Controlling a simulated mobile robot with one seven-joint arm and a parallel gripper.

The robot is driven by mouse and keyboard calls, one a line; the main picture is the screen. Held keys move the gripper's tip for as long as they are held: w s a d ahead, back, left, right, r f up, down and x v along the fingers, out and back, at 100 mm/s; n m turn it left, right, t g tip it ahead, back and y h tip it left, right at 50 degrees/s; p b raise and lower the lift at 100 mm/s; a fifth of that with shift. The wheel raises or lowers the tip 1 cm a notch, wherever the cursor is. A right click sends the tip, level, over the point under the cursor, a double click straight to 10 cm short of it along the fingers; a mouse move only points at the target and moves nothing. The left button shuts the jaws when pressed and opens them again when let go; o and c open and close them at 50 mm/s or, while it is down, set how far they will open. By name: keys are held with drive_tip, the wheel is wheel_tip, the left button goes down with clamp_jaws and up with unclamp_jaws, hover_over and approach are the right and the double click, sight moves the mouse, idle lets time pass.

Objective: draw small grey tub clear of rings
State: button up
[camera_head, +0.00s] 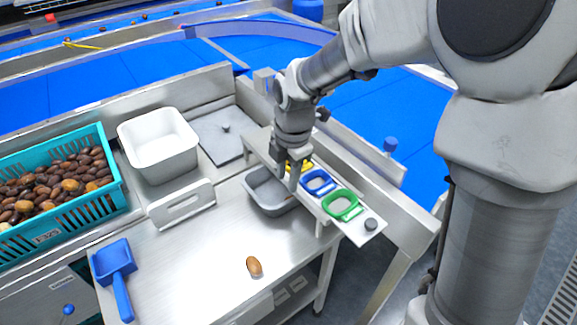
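The small grey tub (271,206) sits on the steel table, its right end close under the edge of the raised ring shelf. It looks empty in the part that shows. My gripper (294,184) points down over the tub's right rim, beside the rings. Whether its fingers are apart or closed on the rim is too small to tell. On the shelf are a green ring (342,205), a blue ring (318,182) and a yellow ring (305,167), the yellow one partly hidden by my gripper.
A teal crate of dates (108,207) stands at left, with a white tub (158,144) beside it. A white handled board (181,205), a blue scoop (115,272) and one loose date (254,266) are on the table. The table's front middle is mostly clear.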

sight(284, 202)
drive_tip(key=f+b, duration=0.1)
drive_tip(key=f, duration=0.3)
drive_tip(key=w+f+b, duration=0.1)
drive_tip(key=f, duration=0.3)
drive_tip(key=a+f+b, duration=0.1)
drive_tip(key=f, duration=0.3)
drive_tip(key=shift+w+f, duration=0.15)
drive_tip(key=shift+f, duration=0.05)
clamp_jaws()
idle(1.0)
